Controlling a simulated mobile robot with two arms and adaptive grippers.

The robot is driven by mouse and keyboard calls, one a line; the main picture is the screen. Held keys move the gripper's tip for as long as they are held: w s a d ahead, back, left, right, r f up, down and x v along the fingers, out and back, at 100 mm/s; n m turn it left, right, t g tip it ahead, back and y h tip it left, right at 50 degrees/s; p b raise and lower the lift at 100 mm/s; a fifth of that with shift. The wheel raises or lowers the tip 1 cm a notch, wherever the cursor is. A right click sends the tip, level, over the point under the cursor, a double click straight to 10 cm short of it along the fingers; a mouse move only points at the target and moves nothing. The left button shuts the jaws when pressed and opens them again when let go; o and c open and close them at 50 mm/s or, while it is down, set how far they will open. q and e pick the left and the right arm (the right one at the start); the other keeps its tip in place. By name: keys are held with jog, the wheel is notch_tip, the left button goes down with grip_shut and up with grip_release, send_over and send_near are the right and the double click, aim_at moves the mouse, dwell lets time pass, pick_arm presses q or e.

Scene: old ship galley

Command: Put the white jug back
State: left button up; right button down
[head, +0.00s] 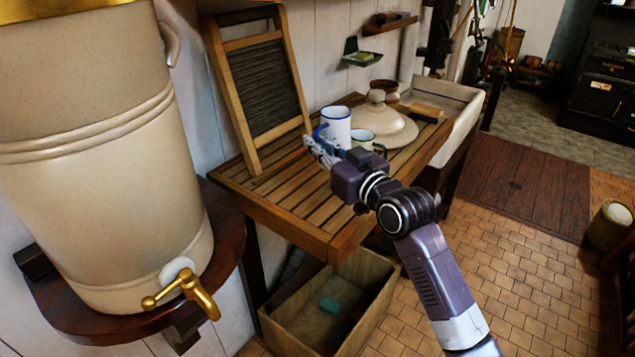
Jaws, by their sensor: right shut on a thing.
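The white jug (337,122) has a blue rim and a blue handle on its left side. It is upright over the slatted wooden draining table (268,202), near the washboard. I cannot tell whether its base touches the slats, because my right gripper hides its lower part. My right gripper (322,147) is shut on the white jug at its handle side, with the wrist in front of it. My left gripper is out of view.
A small white mug (362,138) and a large cream lid (390,128) stand close right of the jug. A washboard (262,88) leans at the back left. A big urn (95,150) with a brass tap fills the left. A wooden crate (290,325) is below.

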notch_tip(320, 180, down, 11)
jog(key=shift+w+p, duration=0.1)
jog(key=shift+p, duration=0.4)
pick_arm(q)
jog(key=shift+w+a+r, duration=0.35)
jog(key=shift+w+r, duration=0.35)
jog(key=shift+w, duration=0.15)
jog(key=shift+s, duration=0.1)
pick_arm(e)
jog(key=shift+f, duration=0.1)
jog(key=c, duration=2.6)
grip_release()
jog(key=shift+f, duration=0.2)
jog(key=o, duration=0.5)
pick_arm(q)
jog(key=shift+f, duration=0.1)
